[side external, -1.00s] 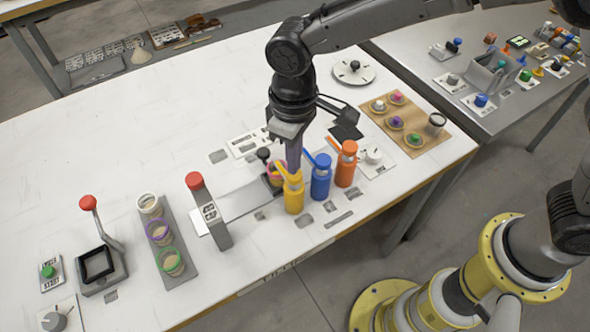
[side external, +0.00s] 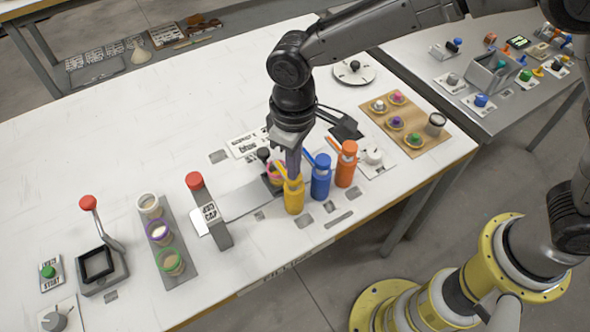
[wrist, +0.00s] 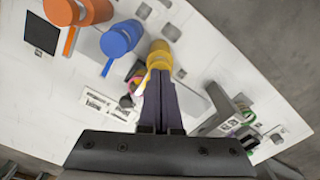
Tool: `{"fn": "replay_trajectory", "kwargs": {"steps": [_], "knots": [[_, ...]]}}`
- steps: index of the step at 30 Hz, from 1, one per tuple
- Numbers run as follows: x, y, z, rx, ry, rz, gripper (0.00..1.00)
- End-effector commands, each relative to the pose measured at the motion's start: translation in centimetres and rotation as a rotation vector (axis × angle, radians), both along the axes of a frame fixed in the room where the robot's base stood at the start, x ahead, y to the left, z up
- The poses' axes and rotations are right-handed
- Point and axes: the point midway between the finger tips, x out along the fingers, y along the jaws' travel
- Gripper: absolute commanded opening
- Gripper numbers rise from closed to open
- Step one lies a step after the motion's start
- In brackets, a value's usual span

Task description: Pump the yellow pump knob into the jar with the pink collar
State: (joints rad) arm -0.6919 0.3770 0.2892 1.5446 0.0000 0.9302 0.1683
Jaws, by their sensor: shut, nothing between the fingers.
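The yellow pump bottle (side external: 294,200) stands upright at the left end of a row of pump bottles. My gripper (side external: 294,175) is shut and empty, pointing down with its fingertips at the top of the yellow pump and partly hiding the knob. In the wrist view the shut fingers (wrist: 160,75) meet the yellow pump (wrist: 159,56); whether they touch or press it is hard to tell. The jar with the pink collar (side external: 270,178) is just left of the yellow bottle, by its spout, and is mostly hidden. A bit of pink collar (wrist: 133,85) shows in the wrist view.
The blue (side external: 321,178) and orange (side external: 345,165) pump bottles stand close on the right. A grey post with a red top (side external: 208,210) stands to the left. Jars with white, purple and green collars sit on a grey strip (side external: 183,267) further left.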

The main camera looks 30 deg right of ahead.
Motion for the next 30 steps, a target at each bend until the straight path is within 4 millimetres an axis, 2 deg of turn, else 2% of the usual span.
{"fn": "replay_trajectory", "kwargs": {"steps": [8,17,30], "knots": [[0.0,0.0,-1.0,-0.001,0.002,0.0,0.0],[0.0,0.0,-1.0,-0.001,0.002,0.0,0.0],[0.0,0.0,0.9,-0.001,0.002,0.0,0.0]]}}
